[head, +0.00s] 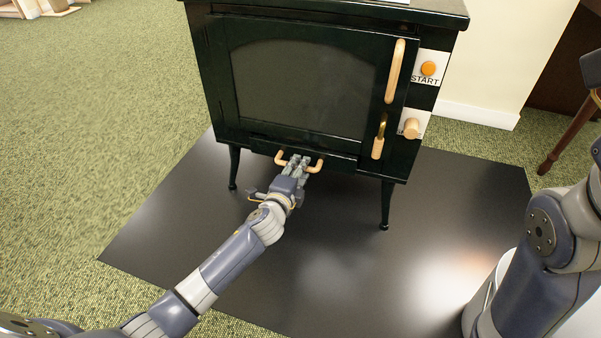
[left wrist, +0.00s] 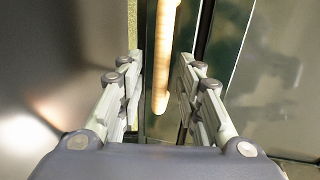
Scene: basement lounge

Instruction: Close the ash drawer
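The black stove (head: 300,80) stands on a dark floor plate. Its ash drawer (head: 333,160) is the low front strip under the glass door, with a pale wooden handle (head: 315,166). The drawer looks nearly flush with the stove front; I cannot tell whether a small gap remains. My left gripper (head: 299,161) is at the middle of this handle. In the left wrist view, its fingers (left wrist: 160,75) stand apart, with the wooden handle (left wrist: 161,60) between them and visible space beside it. My right gripper is out of view; only my right arm shows.
The stove door has a tall wooden handle (head: 395,70) and a smaller latch handle (head: 378,147). An orange START button (head: 428,68) and a wooden knob (head: 411,128) are at right. The floor plate (head: 170,215) is clear. A wooden chair leg (head: 570,140) stands far right.

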